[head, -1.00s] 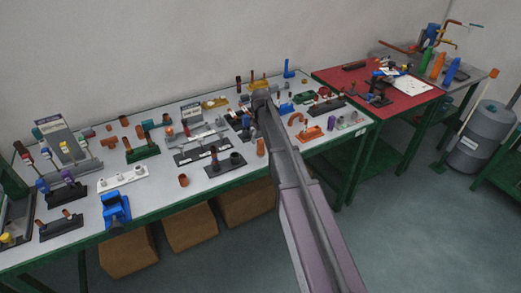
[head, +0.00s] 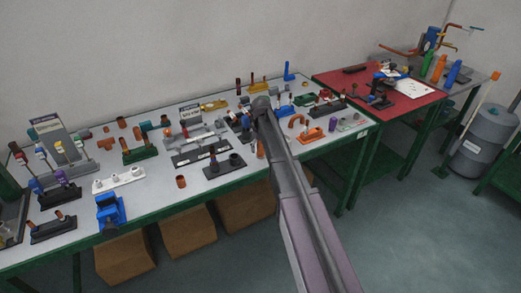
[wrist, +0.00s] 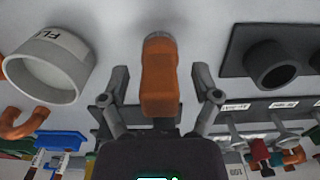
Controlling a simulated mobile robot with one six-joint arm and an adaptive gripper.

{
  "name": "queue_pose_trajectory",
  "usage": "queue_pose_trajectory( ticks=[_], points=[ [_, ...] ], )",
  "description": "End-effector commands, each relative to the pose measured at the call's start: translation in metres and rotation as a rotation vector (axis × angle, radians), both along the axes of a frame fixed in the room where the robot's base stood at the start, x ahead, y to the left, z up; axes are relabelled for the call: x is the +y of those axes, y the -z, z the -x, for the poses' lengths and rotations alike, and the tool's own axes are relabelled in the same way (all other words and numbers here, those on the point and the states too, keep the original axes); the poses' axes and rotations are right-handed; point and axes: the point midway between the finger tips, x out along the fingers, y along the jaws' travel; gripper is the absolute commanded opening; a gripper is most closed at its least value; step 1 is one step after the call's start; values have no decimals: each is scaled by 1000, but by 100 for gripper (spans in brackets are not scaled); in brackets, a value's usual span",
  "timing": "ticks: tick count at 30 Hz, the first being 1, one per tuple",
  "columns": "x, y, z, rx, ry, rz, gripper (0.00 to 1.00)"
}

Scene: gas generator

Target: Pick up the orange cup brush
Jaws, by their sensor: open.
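The orange cup brush (wrist: 160,82) is in the middle of the wrist view, its orange handle running up to a greyish end at the top. My gripper (wrist: 161,84) is open, with one finger on each side of the handle. Gaps show between handle and fingers; I cannot tell how far the handle reaches between them in depth. In the head view a narrow orange piece, apparently the brush (head: 260,149), shows beside my arm and is partly covered by it. The gripper itself is hidden behind my arm there.
A white cup (wrist: 45,68) with a lettered label stands left of the brush in the wrist view. A dark base with a round socket (wrist: 272,64) is to the right. Labelled racks lie below. The grey table (head: 150,205) is crowded with fittings.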

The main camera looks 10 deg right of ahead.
Motion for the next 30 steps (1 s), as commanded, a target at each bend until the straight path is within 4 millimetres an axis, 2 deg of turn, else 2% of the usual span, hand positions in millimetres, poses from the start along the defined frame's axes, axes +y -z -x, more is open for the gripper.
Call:
queue_pose_trajectory(
  ticks=[6,7,12,14,15,30],
  points=[
    [0,0,0,0,0,0,80],
    [0,0,0,0,0,0,77],
    [0,0,0,0,0,0,26],
    [0,0,0,0,0,0,9],
    [0,0,0,0,0,0,5],
    [-1,-4,0,0,1,0,5]
  ],
)
